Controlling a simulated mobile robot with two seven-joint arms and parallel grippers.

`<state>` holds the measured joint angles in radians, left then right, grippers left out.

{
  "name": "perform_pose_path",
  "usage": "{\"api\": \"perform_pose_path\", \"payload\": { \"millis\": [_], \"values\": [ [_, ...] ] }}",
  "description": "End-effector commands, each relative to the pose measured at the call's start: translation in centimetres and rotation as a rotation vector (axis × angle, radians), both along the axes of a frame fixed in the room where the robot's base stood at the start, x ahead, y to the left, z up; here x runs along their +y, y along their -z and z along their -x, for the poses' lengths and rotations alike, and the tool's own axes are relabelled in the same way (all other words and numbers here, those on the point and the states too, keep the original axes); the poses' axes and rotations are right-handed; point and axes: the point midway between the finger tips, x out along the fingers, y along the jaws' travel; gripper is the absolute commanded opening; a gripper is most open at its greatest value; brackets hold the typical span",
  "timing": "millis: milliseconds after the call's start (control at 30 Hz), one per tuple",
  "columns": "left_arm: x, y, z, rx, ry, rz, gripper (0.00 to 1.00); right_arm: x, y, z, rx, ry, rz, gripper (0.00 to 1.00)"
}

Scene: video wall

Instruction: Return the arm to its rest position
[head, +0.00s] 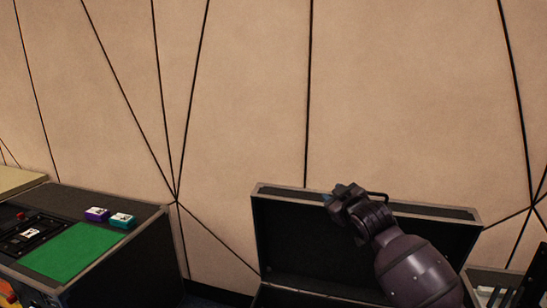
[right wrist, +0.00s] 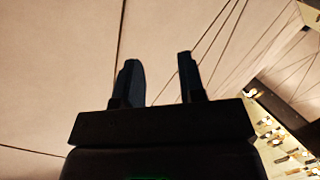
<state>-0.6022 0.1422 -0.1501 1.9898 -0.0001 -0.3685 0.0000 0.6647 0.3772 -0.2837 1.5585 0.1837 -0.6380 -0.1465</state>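My right gripper (head: 342,194) is raised in front of an open dark case, with its arm coming in from the lower right. In the right wrist view the two fingers of this gripper (right wrist: 160,85) stand apart with nothing between them, and the panelled wall lies beyond. My left gripper is not in the head view.
The open black case (head: 290,235) with grey edges stands at the wall. On the left a dark console (head: 130,265) carries a green panel (head: 72,252), a purple block (head: 97,214) and a teal block (head: 122,220). The beige wall (head: 250,100) is bare above.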

Motion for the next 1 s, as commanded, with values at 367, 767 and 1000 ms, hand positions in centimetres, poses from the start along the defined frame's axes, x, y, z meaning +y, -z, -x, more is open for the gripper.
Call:
{"api": "perform_pose_path", "payload": {
  "millis": [367, 767, 1000],
  "values": [
    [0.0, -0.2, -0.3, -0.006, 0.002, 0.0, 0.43, -2.2, 10.2, 10.4, -0.004, 0.036, -0.216, 0.37],
    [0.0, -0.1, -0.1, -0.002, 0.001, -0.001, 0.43, -6.3, 19.8, 22.9, 0.091, 0.163, -0.311, 0.37],
    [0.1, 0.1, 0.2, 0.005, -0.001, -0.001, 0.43, -9.0, 26.0, 31.7, 0.23, 0.277, -0.329, 0.37]
  ]
}}
